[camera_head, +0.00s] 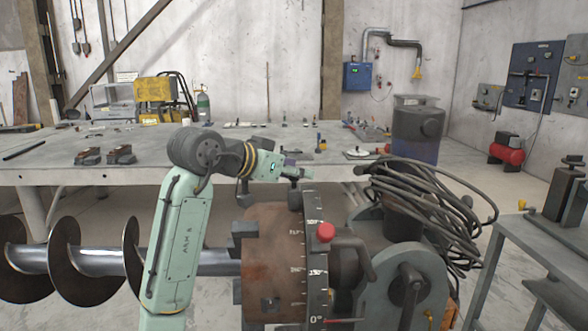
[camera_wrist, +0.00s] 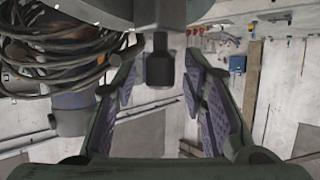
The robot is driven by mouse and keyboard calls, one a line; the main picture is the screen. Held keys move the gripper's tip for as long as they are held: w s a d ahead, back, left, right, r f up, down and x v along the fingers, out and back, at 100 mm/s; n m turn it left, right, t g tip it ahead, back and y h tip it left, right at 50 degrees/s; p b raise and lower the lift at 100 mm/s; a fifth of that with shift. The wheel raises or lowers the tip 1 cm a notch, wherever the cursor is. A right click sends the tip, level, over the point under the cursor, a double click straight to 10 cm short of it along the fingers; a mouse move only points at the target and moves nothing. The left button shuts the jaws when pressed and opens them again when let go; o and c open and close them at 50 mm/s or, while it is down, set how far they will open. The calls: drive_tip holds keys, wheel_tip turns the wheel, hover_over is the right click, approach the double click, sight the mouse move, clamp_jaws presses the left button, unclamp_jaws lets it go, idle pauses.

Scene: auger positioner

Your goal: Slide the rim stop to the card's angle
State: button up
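A dark block (camera_head: 295,200), seemingly the rim stop, sits near the top of the band. A red knob (camera_head: 325,232) stands beside the scale. My gripper (camera_head: 300,173) is just above the dark block. In the wrist view my gripper (camera_wrist: 158,85) is open, its purple-padded fingers spread either side of a dark peg-like piece (camera_wrist: 160,62); I see no clear contact. No card with a readable angle shows.
A coil of dark cables (camera_head: 425,195) hangs right of the drum, beside a grey-green housing with a crank (camera_head: 408,285). A steel auger (camera_head: 85,262) extends left. A long workbench (camera_head: 60,172) with small tools stands behind; a grey side table (camera_head: 515,260) is at right.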

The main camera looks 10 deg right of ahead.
drive_tip(key=shift+c, duration=0.5)
clamp_jaws()
idle(0.3)
